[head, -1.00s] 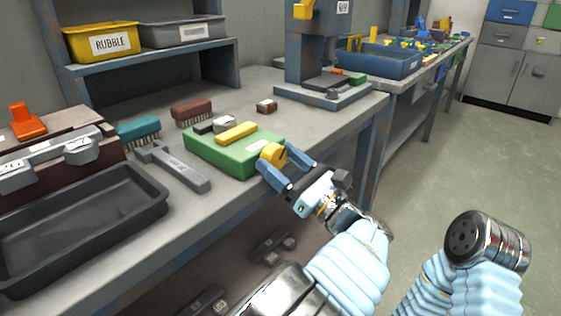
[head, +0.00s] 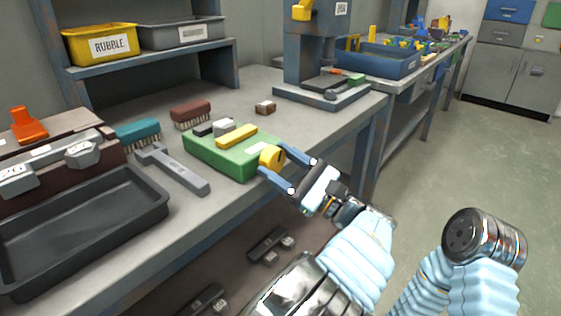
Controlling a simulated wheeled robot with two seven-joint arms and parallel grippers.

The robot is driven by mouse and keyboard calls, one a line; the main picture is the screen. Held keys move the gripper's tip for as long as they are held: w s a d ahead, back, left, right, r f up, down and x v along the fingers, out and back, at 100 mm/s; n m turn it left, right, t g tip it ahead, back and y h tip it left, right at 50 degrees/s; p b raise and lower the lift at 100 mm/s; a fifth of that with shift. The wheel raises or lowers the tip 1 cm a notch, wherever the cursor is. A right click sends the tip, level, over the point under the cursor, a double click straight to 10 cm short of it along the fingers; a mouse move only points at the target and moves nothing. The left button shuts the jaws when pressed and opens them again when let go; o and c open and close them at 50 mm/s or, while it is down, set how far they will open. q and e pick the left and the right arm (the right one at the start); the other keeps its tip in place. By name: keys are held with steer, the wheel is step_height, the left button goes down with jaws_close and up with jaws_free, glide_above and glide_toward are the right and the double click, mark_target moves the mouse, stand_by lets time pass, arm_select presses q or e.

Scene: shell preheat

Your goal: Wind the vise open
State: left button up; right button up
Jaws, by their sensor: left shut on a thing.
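The vise (head: 222,157) is a low green block on the near edge of the workbench, with a yellow bar (head: 236,136) and grey and dark pieces on top. A round yellow knob (head: 271,157) sits at its right end, facing the bench edge. My left gripper (head: 273,166) has its two blue fingers on either side of this knob and is shut on it. The fingers partly cover the knob. My right gripper is out of the picture.
A grey hammer-like tool (head: 175,170), a teal brush (head: 138,133) and a brown brush (head: 190,113) lie left of the vise. A dark empty tray (head: 85,215) is at the near left. A drill-press-like machine (head: 315,60) stands behind. Floor on the right is clear.

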arm_select(q)
steer(key=shift+d+n+g, duration=0.1)
steer(key=shift+n+g, duration=0.9)
steer(key=shift+n, duration=1.1)
steer(key=o, duration=1.1)
steer(key=shift+c, duration=0.2)
